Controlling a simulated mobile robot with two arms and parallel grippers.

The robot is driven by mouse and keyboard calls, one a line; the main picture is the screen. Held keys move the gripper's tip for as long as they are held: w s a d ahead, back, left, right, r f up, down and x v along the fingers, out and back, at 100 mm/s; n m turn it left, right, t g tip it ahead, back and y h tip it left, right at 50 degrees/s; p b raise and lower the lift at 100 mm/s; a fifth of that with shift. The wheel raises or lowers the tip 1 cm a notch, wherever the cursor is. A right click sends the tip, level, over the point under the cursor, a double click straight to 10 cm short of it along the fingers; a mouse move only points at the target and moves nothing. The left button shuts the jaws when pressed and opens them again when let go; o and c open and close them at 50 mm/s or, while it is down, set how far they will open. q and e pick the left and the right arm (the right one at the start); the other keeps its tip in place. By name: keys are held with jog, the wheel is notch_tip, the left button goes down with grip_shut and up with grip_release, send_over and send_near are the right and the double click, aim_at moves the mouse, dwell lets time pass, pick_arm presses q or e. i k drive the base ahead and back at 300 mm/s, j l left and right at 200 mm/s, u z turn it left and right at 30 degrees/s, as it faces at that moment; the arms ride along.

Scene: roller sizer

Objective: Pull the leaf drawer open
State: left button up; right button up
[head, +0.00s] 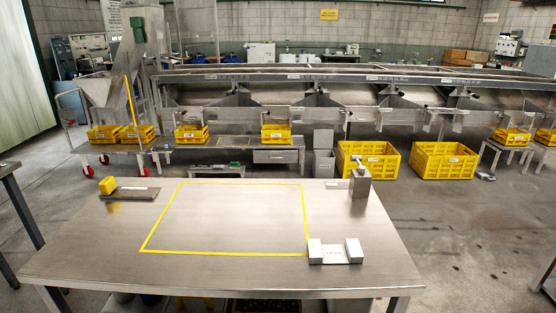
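A grey metal drawer front (275,156) with a dark line across its face sits under the right part of a low metal bench (190,150) in the middle distance. It looks flush with the bench, so it appears shut. I cannot read any label on it, so I cannot tell for sure that it is the leaf drawer. Neither of my grippers shows in the head view.
A steel table (120,240) with a yellow taped outline stands between me and the bench. Yellow crates (191,133) stand on the bench, and larger yellow crates (445,160) stand on the floor right of it. A grey bin (324,164) stands close right of the drawer.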

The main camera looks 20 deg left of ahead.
aim_at(259, 155)
jog(key=i+l+z, duration=0.3)
jog(key=l+z, duration=0.15)
jog(key=i+l+z, duration=0.75)
jog(key=z, duration=0.2)
jog(key=i+l+z, duration=0.1)
jog(key=i+z, duration=0.35)
jog(key=i+u, duration=0.3)
jog(key=i+l+u, duration=0.25)
jog(key=i, duration=0.25)
jog(key=i+j+u, duration=0.4)
jog(key=i+u, duration=0.45)
jog(key=i+j+u, duration=0.1)
jog(key=i+u, duration=0.85)
jog(key=i, duration=0.35)
jog(key=i+u, duration=0.2)
jog(key=i, duration=0.35)
jog(key=i+l+u, duration=0.15)
jog(key=i, duration=0.35)
jog(key=i+l+u, duration=0.15)
jog(key=i, duration=0.35)
jog(key=i+j+u, duration=0.15)
jog(key=i+u, duration=0.15)
jog(key=i, duration=0.25)
jog(key=i+u, duration=0.25)
jog(key=i, duration=0.35)
